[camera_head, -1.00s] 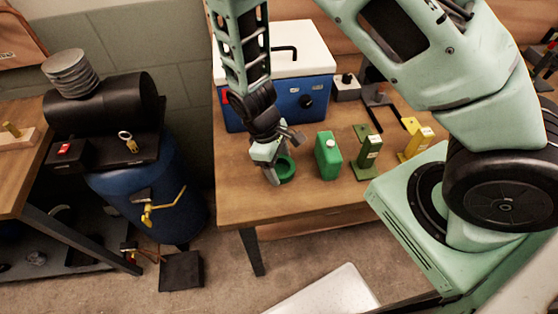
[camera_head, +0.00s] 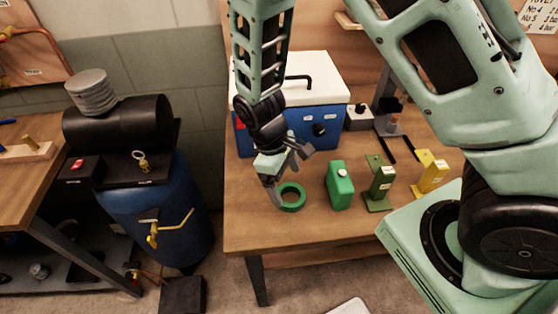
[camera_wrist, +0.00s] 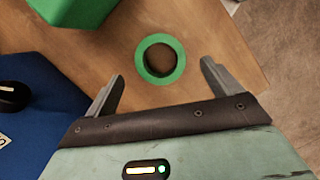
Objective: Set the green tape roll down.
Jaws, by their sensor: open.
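The green tape roll (camera_head: 291,206) lies flat on the wooden table (camera_head: 245,228), near its front left part. It also shows in the wrist view (camera_wrist: 181,66), just beyond and between my fingertips, with wood visible through its hole. My gripper (camera_head: 287,178) is open and empty, a little above and behind the roll. In the wrist view my gripper's two fingers (camera_wrist: 162,78) stand wide apart, and neither touches the roll.
A dark green bracket (camera_head: 379,188) and a yellow bracket (camera_head: 431,172) stand farther right. A blue cooler with a white lid (camera_head: 312,68) stands behind. Bare wood lies in front of the roll.

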